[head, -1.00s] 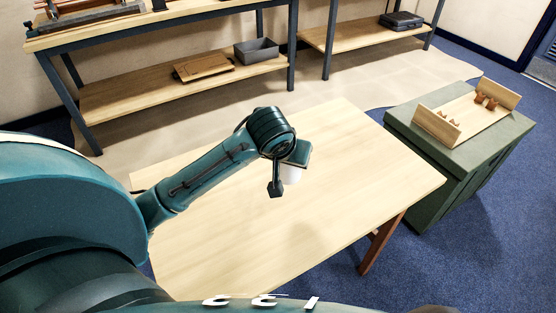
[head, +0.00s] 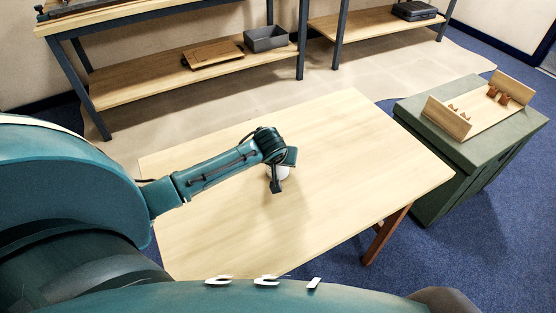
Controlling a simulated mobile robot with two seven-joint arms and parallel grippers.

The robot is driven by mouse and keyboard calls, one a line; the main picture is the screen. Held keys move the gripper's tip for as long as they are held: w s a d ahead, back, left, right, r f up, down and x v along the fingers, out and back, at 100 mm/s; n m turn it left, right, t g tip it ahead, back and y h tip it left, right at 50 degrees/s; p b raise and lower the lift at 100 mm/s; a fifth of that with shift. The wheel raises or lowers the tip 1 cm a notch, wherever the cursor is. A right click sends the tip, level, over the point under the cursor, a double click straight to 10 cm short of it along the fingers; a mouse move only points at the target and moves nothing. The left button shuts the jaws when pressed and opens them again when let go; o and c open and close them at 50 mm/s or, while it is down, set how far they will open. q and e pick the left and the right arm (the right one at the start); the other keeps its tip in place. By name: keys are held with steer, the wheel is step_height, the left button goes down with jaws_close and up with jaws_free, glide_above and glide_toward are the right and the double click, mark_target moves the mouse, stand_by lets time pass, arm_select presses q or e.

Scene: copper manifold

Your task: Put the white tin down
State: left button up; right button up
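The white tin (head: 284,173) shows as a small pale patch over the middle of the light wooden table (head: 345,150). My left gripper (head: 277,179) is around the tin and hides much of it, with one dark finger in front. It appears shut on the tin, though its far finger is hidden. The tin is at or very near the table top; I cannot tell whether its base touches. My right gripper is not in view.
The table is otherwise bare, with free room around the tin. A green cabinet (head: 450,185) at the right bears a wooden rack (head: 475,120) with copper-coloured parts. Behind, a shelf unit (head: 130,95) holds a grey bin (head: 267,38) and a brown board (head: 213,54).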

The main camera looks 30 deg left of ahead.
arm_select(q)
steer(key=shift+f, duration=0.15)
steer(key=shift+f, duration=0.15)
steer(key=o, duration=1.2)
steer(key=shift+c, duration=0.2)
